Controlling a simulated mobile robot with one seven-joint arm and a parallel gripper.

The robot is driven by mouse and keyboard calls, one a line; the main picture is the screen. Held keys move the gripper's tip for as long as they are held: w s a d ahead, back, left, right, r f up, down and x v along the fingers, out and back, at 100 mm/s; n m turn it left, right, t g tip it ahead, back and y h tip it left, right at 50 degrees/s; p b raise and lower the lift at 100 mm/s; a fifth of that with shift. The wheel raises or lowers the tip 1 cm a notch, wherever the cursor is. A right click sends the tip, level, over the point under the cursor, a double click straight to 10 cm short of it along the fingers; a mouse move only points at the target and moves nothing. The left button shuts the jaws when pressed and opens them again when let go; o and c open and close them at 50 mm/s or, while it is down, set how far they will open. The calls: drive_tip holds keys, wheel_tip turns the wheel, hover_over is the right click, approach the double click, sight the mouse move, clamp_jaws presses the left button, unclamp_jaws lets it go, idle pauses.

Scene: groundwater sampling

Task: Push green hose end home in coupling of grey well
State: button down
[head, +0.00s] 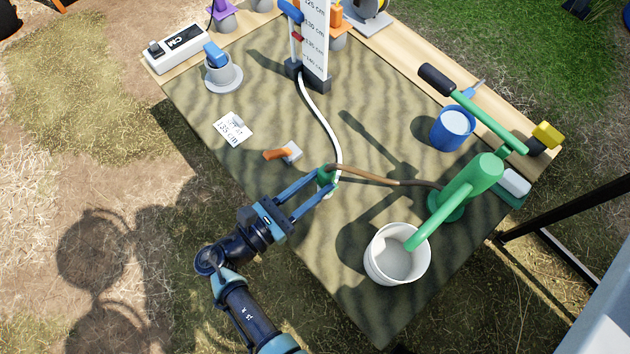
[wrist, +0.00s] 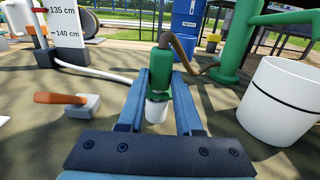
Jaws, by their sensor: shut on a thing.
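My gripper (head: 325,181) is shut on the green hose end (head: 325,175), near the middle of the table. In the wrist view the green hose end (wrist: 160,76) stands roughly upright between my two blue fingers (wrist: 160,92). A brown hose (head: 375,178) runs from it to the green hand pump (head: 470,188). A short white piece (wrist: 156,111) shows directly below the green part; I cannot tell whether it is part of the hose end. A grey cylinder with a blue top (head: 222,76) stands at the back left, apart from my gripper. I cannot tell which thing is the grey well's coupling.
A white hose (head: 325,118) curves from the depth gauge board (head: 313,35) towards my gripper. An orange-handled block (head: 284,153) lies to its left. A white bucket (head: 397,255) stands under the pump spout. A blue cup (head: 453,128) is at the right. The front middle tabletop is bare.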

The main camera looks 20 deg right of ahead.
drive_tip(key=c, duration=0.5)
unclamp_jaws()
drive_tip(key=p+v, duration=0.2)
drive_tip(key=v, duration=1.1)
